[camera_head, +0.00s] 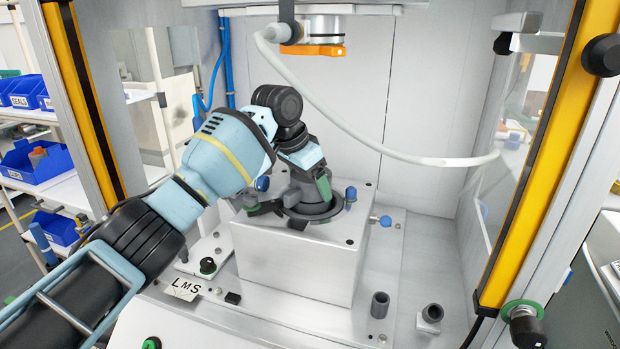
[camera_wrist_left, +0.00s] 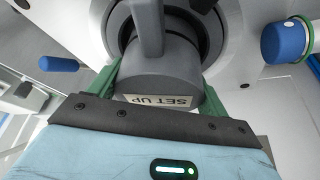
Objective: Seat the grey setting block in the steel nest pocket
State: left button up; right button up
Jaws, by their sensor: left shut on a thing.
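My left gripper (camera_head: 312,188) reaches down over the steel nest (camera_head: 290,262) inside the press, its green fingers shut on the grey setting block (camera_head: 303,195). In the left wrist view the block (camera_wrist_left: 178,80) carries a label reading SET UP and sits between the green fingers. A dark round pocket rim (camera_wrist_left: 118,38) shows around and behind it. The block is at the pocket opening; how deep it sits I cannot tell, as the gripper and wrist hide part of it. My right gripper is not in view.
Blue-capped pins (camera_head: 350,193) and a blue knob (camera_head: 385,221) stand beside the pocket. An orange press head (camera_head: 312,50) and a drooping grey hose (camera_head: 370,145) are above. Two dark tubular parts (camera_head: 380,304) stand at front right. Yellow posts flank the opening.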

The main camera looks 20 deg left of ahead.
pick_arm(q)
jog(key=shift+f, duration=0.75)
jog(key=o, duration=1.3)
jog(key=shift+f, duration=0.2)
jog(key=p+v, duration=0.1)
jog(key=v, duration=0.7)
